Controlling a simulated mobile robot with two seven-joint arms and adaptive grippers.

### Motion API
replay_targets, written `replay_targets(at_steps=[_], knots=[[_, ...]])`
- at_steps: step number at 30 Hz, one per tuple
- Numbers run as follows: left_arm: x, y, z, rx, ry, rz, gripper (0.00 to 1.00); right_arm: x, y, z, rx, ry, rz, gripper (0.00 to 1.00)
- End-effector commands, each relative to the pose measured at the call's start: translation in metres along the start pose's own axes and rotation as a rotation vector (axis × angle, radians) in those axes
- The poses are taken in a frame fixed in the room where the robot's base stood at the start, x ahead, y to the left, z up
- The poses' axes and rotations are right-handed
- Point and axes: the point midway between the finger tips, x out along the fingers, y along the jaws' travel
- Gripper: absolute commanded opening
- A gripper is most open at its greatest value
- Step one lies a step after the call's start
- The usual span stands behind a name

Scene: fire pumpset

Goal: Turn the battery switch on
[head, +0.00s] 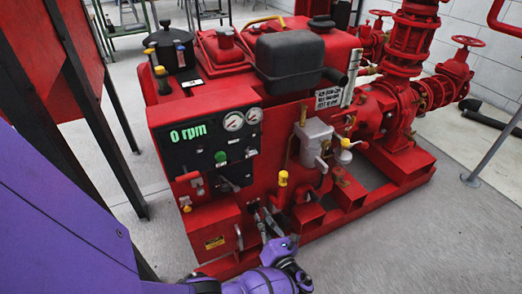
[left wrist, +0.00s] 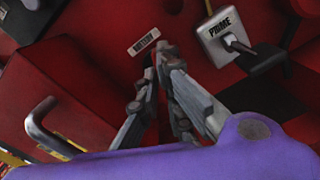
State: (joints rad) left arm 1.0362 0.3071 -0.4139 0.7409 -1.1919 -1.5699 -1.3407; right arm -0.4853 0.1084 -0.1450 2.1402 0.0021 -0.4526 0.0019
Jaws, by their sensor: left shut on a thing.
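The fire pumpset (head: 200,125) is red, with a black panel that reads 0 rpm. In the left wrist view, a small white label (left wrist: 144,41), which seems to read BATTERY, is on the red surface just beyond my fingertips. My left gripper (head: 264,213) reaches low on the front of the pumpset, and it also shows in the left wrist view (left wrist: 160,66). Its fingers are closed together on a small thing just below the label, apparently the battery switch. The fingers hide nearly all of it, so its position cannot be told. My right gripper is out of view.
A PRIME plate with a metal lever (left wrist: 236,43) is right of my fingers. A bent metal handle (left wrist: 42,122) sticks out at the left. A yellow-topped valve (head: 283,179) and red pipes are near my gripper. Grey floor (head: 400,245) is clear at the right.

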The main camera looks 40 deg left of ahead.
Motion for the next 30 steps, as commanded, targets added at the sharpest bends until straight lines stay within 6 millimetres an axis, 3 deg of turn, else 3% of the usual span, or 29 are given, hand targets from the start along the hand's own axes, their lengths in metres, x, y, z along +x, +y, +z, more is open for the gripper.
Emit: replay_targets(at_steps=[15,30], knots=[[-0.0001,0.0002,-0.0008,-0.367,0.001,0.001,0.00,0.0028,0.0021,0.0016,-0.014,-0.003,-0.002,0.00],[-0.0001,0.0003,-0.0004,-0.451,0.001,0.001,0.00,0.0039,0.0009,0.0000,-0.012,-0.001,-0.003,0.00]])
